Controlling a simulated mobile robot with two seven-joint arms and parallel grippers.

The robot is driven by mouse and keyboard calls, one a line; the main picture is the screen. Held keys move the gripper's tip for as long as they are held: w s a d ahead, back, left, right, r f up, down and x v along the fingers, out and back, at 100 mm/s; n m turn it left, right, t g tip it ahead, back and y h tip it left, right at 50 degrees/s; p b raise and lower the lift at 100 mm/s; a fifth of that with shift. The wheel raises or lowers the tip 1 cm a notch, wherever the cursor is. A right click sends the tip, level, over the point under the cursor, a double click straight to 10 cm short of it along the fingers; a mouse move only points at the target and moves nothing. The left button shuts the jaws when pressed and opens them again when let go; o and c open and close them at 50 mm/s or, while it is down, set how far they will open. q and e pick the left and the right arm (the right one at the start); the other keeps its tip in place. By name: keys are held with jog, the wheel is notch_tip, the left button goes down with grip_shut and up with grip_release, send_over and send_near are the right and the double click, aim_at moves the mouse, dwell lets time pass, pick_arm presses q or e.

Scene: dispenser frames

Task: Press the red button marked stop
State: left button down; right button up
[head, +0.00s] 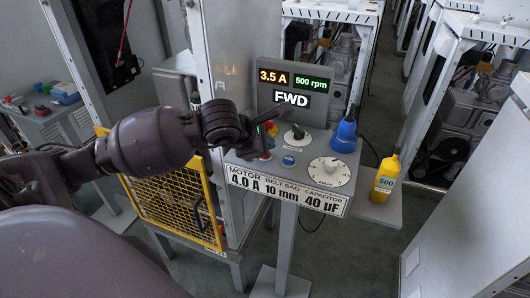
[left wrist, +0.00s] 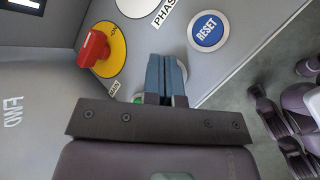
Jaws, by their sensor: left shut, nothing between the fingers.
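The grey control panel (head: 318,152) stands in the middle of the head view. My left gripper (head: 264,132) is over its left part, shut and empty. In the left wrist view its shut fingers (left wrist: 167,72) lie between a red rotary knob (left wrist: 93,48) on a yellow disc and a blue button (left wrist: 208,31) marked RESET. The blue button also shows in the head view (head: 288,160). A green part (left wrist: 138,98) peeks out beside the fingers, mostly covered by my gripper.
A display (head: 296,85) reads 3.5 A, 500 rpm and FWD. A black knob (head: 297,133), a white dial (head: 330,171) and a blue bottle (head: 345,131) are on the panel. A yellow bottle (head: 386,177) stands right. A yellow mesh guard (head: 172,205) is below my arm.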

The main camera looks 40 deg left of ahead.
pick_arm(q)
jog(key=shift+f+b, duration=0.4)
jog(key=shift+f, duration=0.1)
dwell(0.8)
jog(key=shift+r, duration=0.1)
dwell(0.3)
jog(key=shift+r+p, duration=0.35)
jog(key=shift+r, duration=0.45)
jog(key=shift+r, duration=0.1)
jog(key=shift+r+p, duration=1.1)
jog(key=shift+r, duration=1.35)
jog(key=shift+f, duration=0.1)
